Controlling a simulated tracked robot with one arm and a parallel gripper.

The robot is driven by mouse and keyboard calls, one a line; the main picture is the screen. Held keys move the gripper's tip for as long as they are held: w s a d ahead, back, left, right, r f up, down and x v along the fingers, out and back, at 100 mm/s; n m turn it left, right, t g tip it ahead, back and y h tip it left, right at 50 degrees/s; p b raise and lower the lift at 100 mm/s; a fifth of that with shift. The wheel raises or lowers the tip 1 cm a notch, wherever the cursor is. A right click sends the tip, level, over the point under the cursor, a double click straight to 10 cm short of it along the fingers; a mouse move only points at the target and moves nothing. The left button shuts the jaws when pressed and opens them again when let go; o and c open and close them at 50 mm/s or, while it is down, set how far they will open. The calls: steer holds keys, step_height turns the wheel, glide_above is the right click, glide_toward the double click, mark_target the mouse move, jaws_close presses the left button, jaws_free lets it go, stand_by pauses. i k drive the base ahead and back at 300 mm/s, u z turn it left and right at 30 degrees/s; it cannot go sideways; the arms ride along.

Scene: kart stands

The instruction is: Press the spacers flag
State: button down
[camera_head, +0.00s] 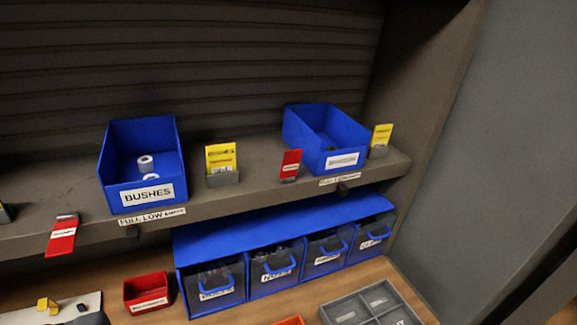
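The right-hand blue bin (322,142) on the shelf has a white label too small to read, so I cannot tell whether it says spacers. A red flag (290,166) stands nearly upright to its left and a yellow flag (381,136) stands to its right. The left-hand blue bin (112,160) is labelled BUSHES and holds a few pale rings. A red flag (62,236) at its left leans out over the shelf's front edge. A yellow flag (221,158) stands upright at its right. My gripper is not clearly visible.
The grey shelf (260,180) carries the bins. Below it is a blue drawer unit (275,222) with several clear-fronted drawers. A small red bin (147,292) and a grey divided tray (374,305) sit on the wooden bench. A grey wall (510,130) stands at the right.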

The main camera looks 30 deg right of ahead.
mark_target(291, 160)
steer(key=z, duration=0.95)
steer(key=k, duration=0.4)
steer(key=u, duration=0.3)
steer(key=i, duration=1)
steer(key=u, duration=0.05)
